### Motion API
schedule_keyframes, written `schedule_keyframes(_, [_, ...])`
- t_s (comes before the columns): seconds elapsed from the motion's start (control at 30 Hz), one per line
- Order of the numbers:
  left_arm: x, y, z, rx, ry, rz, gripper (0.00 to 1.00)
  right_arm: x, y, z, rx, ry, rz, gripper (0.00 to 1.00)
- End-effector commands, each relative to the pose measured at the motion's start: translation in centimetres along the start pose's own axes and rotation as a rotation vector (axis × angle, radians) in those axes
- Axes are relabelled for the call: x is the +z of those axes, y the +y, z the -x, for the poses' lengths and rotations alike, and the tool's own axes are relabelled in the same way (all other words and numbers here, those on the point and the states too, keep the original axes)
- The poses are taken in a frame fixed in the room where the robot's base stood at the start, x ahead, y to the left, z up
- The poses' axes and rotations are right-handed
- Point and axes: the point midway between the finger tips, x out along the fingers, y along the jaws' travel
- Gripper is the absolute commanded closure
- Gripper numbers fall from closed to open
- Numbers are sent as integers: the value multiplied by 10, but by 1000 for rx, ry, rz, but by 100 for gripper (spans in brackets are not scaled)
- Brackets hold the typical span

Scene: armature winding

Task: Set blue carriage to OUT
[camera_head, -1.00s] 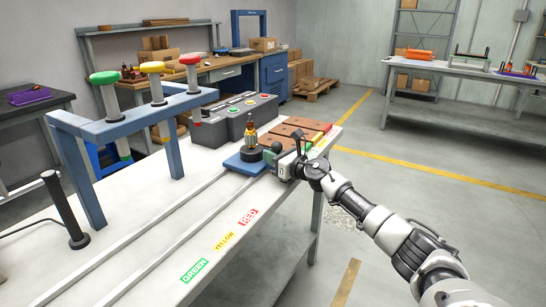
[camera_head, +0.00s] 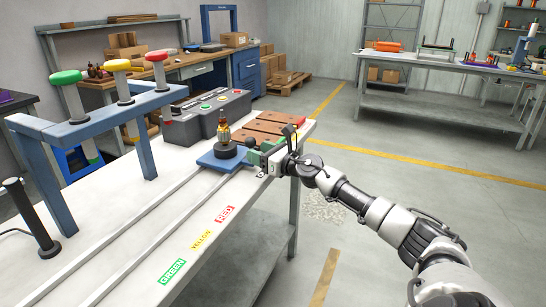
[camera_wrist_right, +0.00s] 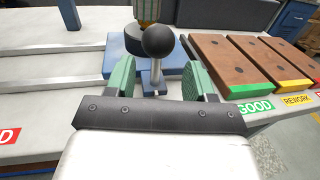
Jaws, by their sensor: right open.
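The blue carriage (camera_head: 216,162) sits on two pale rails (camera_head: 130,238) at their far end, on the white bench. An armature (camera_head: 225,132) stands upright on it in a black round holder. The carriage also shows in the right wrist view (camera_wrist_right: 116,56), with a black ball-topped lever (camera_wrist_right: 158,42) at its near side. My right gripper (camera_wrist_right: 157,80) is open, with one green-padded finger on each side of the lever's metal stem; the fingers look apart from it. In the head view my right gripper (camera_head: 268,152) is at the carriage's right end. My left gripper is not in view.
Brown blocks with green, yellow and red ends (camera_head: 270,128) stand right of the carriage. A grey control box (camera_head: 208,115) is behind it. A blue frame with coloured plungers (camera_head: 95,125) stands over the rails. RED, YELLOW and GREEN labels (camera_head: 201,239) line the front edge.

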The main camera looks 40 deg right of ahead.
Motion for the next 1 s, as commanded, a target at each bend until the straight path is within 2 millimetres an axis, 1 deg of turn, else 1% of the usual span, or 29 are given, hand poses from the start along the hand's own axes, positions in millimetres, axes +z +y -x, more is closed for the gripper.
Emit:
schedule_keyframes(0.03, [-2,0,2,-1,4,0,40,-3,0,10,1,5,3,46])
schedule_keyframes(0.1, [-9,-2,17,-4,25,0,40,-3,0,21,0,4,2,46])
schedule_keyframes(0.2, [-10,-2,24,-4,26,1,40,-1,1,34,1,1,2,46])
schedule_keyframes(0.4, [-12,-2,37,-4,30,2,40,1,1,50,1,-2,1,46])
schedule_keyframes(0.6, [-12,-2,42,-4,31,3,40,3,1,55,1,-4,1,46])
schedule_keyframes(1.0, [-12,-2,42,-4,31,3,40,3,1,55,1,-4,1,46])
